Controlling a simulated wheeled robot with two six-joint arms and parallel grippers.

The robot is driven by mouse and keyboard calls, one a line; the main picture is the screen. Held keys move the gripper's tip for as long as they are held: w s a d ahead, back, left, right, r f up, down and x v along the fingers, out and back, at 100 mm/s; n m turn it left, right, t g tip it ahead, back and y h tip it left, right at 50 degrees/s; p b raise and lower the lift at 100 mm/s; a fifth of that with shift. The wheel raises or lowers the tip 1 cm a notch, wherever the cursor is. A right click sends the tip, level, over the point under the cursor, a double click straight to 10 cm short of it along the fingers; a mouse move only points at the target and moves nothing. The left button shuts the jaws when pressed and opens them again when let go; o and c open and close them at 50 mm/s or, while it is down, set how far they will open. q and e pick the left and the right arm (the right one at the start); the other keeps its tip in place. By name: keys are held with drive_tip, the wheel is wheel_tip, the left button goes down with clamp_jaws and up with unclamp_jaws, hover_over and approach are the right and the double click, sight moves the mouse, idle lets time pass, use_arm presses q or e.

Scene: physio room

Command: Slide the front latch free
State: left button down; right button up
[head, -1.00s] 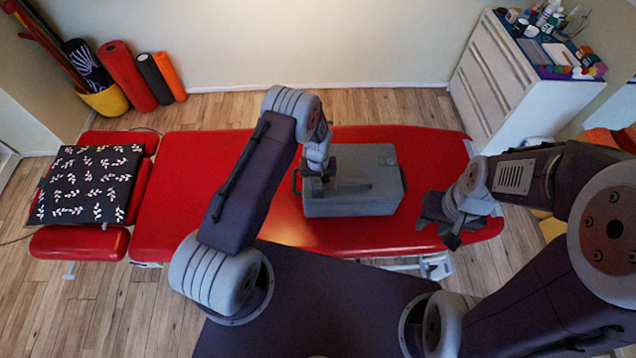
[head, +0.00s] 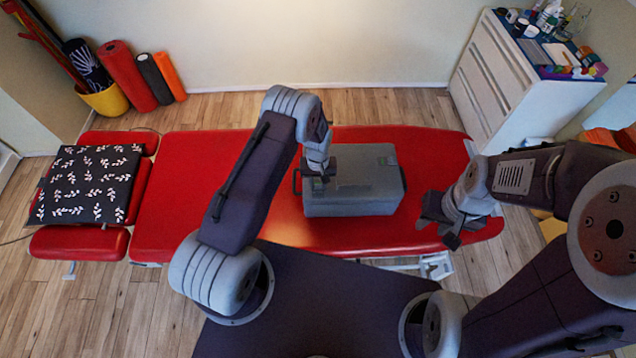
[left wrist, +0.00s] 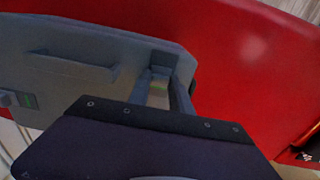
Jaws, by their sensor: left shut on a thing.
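A grey case (head: 365,200) lies on the red treatment table, and its lid is down. It also fills the upper left of the left wrist view (left wrist: 75,60), with a recessed handle on its face. My left gripper (head: 318,178) is at the case's left end. The latch is partly hidden by the gripper.
The red table (head: 220,190) is bare left of the case. A patterned dark cushion (head: 88,185) lies at its left end. A white drawer unit (head: 500,85) with bottles on top stands at the back right. Rolled mats (head: 125,75) lean at the back left.

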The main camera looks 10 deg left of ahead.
use_arm(q)
drive_tip(key=shift+w+f+b, duration=0.2)
drive_tip(key=shift+w+b, duration=0.15)
drive_tip(key=shift+b, duration=0.5)
drive_tip(key=shift+w+a+r, duration=0.1)
drive_tip(key=shift+w+r, duration=0.1)
drive_tip(key=c, duration=1.2)
unclamp_jaws()
drive_tip(key=shift+o, duration=0.2)
wheel_tip(320, 180, up, 9)
drive_tip(key=b, duration=0.2)
drive_tip(key=shift+b, duration=0.3)
